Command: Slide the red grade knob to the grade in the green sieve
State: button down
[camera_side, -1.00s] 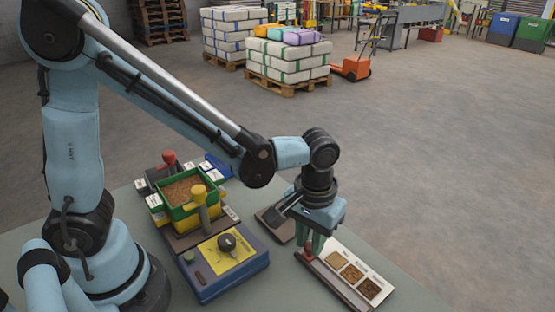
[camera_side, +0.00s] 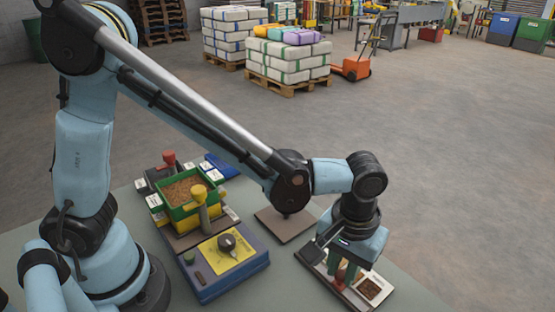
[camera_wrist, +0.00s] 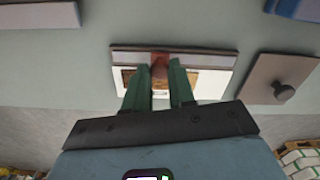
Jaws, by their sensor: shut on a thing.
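The red grade knob (camera_side: 341,276) stands in the slot along the near edge of the grade board (camera_side: 352,294). My gripper (camera_side: 342,266) is lowered over the board with its green fingers shut on the knob. In the wrist view the knob (camera_wrist: 160,66) sits between the fingertips (camera_wrist: 164,76), near the middle of the slot. A dark brown grain sample (camera_side: 370,288) shows at the board's right end; my gripper hides the other samples in the side view. The green sieve (camera_side: 170,213) holds brown grains (camera_side: 186,189).
A blue control box (camera_side: 208,290) with a black dial and yellow plate stands left of the board. A flat brown plate with a small dark knob (camera_side: 283,226) lies behind the board. The table is bare around the board's right end.

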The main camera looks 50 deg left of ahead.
aim_at(341, 274)
jog(key=c, duration=0.9)
grip_release()
jog(key=shift+c, duration=0.2)
notch_tip(341, 274, up, 12)
jog(key=s+a+f+m+t, duration=0.1)
jog(key=a+t, duration=0.2)
jog(key=a, duration=0.8)
jog(key=s+a+f+m+t, duration=0.1)
jog(key=a+t, duration=0.3)
jog(key=a, duration=0.6)
jog(key=shift+s+a+f+m, duration=0.2)
jog(key=shift+s+a+m, duration=0.1)
jog(key=shift+s+a, duration=0.1)
